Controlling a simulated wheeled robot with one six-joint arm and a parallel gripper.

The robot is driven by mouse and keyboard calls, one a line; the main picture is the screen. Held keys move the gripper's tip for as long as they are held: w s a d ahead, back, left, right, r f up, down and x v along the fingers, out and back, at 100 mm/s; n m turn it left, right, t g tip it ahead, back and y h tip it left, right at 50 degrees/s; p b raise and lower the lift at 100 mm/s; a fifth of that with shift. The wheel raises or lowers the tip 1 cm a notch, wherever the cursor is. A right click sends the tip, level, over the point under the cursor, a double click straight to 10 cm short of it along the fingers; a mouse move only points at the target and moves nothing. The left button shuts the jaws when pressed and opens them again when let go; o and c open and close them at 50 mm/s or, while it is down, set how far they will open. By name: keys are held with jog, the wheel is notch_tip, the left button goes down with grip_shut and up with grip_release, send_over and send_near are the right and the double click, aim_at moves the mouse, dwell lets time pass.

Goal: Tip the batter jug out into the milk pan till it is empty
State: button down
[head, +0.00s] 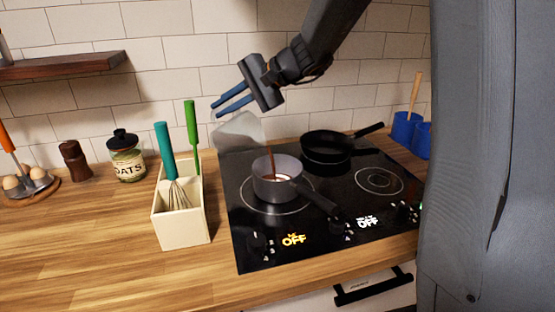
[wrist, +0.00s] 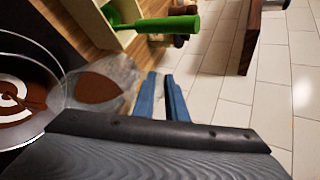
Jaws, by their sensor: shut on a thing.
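The clear batter jug (head: 238,131) hangs tilted over the back left of the milk pan. In the wrist view the jug (wrist: 122,72) still has brown batter (wrist: 98,88) in it. My gripper (head: 214,108) has its blue fingers shut on the jug; the exact grip point is hard to see. A thin brown stream (head: 270,160) falls from the jug's side into the milk pan (head: 277,187). The pan is grey, with a dark handle toward the front right. In the wrist view the pan (wrist: 58,62) holds white and brown liquid in rings.
The pan stands on the black hob (head: 350,205); its displays read OFF. A black frying pan (head: 326,150) is behind it to the right. A cream utensil box (head: 181,228) with a whisk and coloured handles stands left of the hob. Open counter lies at the front left.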

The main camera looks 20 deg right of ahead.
jog(key=shift+s+d+r+t+y+b, duration=0.35)
jog(key=shift+d+r+y+b, duration=0.25)
jog(key=shift+b, duration=0.45)
jog(key=shift+s+d+r+t+y+b, duration=0.35)
jog(key=shift+d+r+y+b, duration=0.2)
jog(key=shift+b, duration=0.45)
